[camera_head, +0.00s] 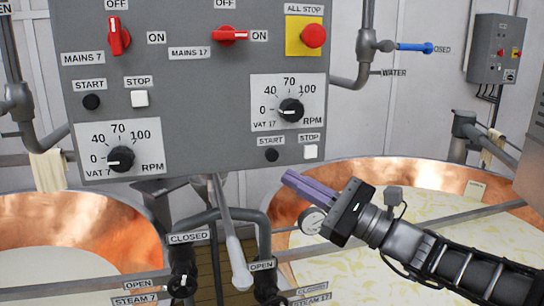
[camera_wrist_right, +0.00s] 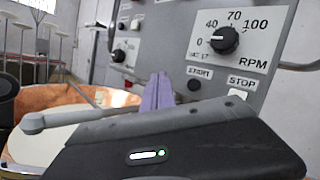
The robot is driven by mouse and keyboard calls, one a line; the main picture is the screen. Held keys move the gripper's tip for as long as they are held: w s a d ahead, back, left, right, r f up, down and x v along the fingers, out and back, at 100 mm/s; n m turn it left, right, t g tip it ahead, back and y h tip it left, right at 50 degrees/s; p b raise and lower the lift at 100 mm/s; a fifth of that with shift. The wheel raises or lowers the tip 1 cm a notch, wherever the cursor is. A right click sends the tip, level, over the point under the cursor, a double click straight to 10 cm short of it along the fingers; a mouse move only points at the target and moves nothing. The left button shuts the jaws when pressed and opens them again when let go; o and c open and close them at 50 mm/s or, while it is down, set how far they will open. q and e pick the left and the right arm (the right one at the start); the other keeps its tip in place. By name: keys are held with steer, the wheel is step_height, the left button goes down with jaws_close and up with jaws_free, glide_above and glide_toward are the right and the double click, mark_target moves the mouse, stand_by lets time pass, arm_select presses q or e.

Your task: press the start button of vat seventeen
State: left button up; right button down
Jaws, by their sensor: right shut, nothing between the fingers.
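The start button of vat seventeen (camera_head: 271,155) is a small black round button under the START label, low on the grey panel (camera_head: 200,75). It also shows in the wrist view (camera_wrist_right: 194,85). The white stop button (camera_head: 310,152) is just to its right. My right gripper (camera_head: 288,179) is shut and empty, its purple fingertips a little below and right of the start button in the head view. I see no contact with the panel. In the wrist view the fingertips (camera_wrist_right: 162,80) appear left of the button. My left gripper is not in view.
The red mains 17 switch (camera_head: 230,36) points to ON; the mains 7 switch (camera_head: 119,36) is upright. The vat 17 dial (camera_head: 291,110) sits above the buttons. A red all-stop button (camera_head: 313,36) is top right.

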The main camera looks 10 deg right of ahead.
mark_target(272, 155)
steer(key=shift+w, duration=0.1)
steer(key=shift+w+a+p, duration=0.15)
steer(key=shift+w+p, duration=0.25)
steer(key=shift+w, duration=1.75)
steer(key=shift+w+a+p, duration=0.15)
steer(key=shift+w+p, duration=0.2)
steer(key=shift+w, duration=1.8)
steer(key=shift+w, duration=0.4)
